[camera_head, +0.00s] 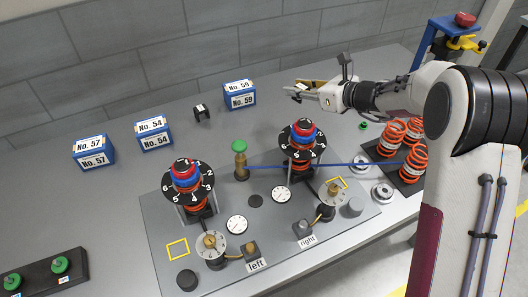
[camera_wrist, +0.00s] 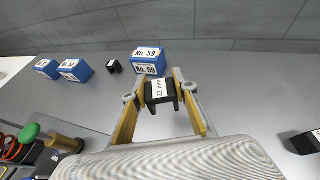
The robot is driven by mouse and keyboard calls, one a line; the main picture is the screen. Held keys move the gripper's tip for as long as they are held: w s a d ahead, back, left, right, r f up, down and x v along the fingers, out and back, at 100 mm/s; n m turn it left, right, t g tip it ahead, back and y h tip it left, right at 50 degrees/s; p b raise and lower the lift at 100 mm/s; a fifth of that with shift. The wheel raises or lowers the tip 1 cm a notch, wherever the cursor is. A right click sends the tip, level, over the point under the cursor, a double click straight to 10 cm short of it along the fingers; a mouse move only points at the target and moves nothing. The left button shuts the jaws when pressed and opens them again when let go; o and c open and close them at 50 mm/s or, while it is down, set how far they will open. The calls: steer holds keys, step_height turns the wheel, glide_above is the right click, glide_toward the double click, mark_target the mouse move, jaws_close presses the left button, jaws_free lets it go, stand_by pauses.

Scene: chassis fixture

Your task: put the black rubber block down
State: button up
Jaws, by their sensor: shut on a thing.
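My gripper (camera_head: 297,91) is at the upper middle in the head view, right of the blue No. 59 box. In the wrist view my gripper (camera_wrist: 162,95) is shut on a black block (camera_wrist: 163,104) with a white label that seems to read 22 mm. The block sits between the yellow-lined fingers, in front of the No. 59 box in that view. Its underside is hidden, so I cannot tell whether it touches the table. The head view does not show the held block clearly.
Blue boxes No. 59 (camera_head: 240,104), No. 54 (camera_head: 154,143) and No. 57 (camera_head: 95,158) stand along the back. Another black block (camera_head: 202,112) stands between them; one more (camera_wrist: 306,142) is at the wrist view's right edge. The grey fixture plate (camera_head: 160,222) lies in front.

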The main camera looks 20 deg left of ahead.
steer(key=shift+s+a+f+n, duration=0.2)
steer(key=shift+a+f+n, duration=0.1)
steer(key=shift+a+f, duration=0.65)
steer(key=shift+f, duration=3)
steer(key=shift+f, duration=0.1)
steer(key=shift+f, duration=1.8)
steer(key=shift+f, duration=0.15)
steer(key=o, duration=1.2)
